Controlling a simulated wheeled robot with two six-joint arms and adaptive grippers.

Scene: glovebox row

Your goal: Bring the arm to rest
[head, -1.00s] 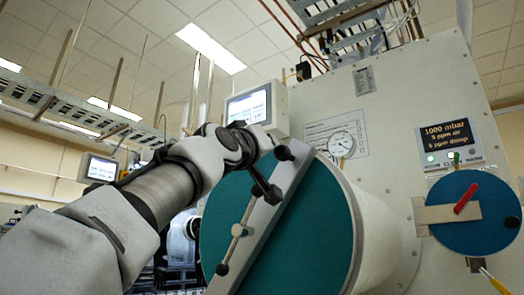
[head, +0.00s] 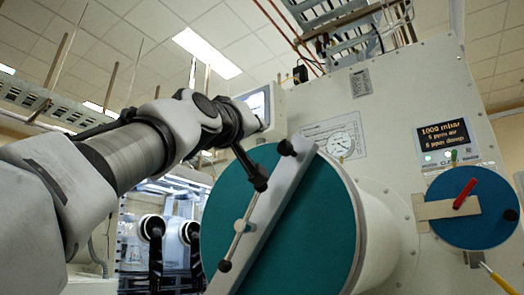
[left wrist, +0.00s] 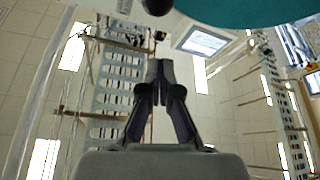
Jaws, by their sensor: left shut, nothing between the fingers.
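My left arm comes in from the left in the head view. Its dark gripper (head: 256,177) is beside the upper end of the thin rod handle (head: 240,228) on the round teal door (head: 315,235); I cannot tell whether it touches. In the left wrist view the gripper's fingers (left wrist: 160,66) are together and empty, with ceiling behind them. A dark knob (left wrist: 156,5) and the teal door (left wrist: 240,8) show at that view's top edge. My right gripper is in neither view.
A pale slanted bar (head: 265,225) crosses the door. A monitor (head: 260,105) stands behind my left wrist. To the right are a pressure gauge (head: 341,145), a display (head: 443,136) and a small blue disc (head: 485,225) with a red lever (head: 465,193).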

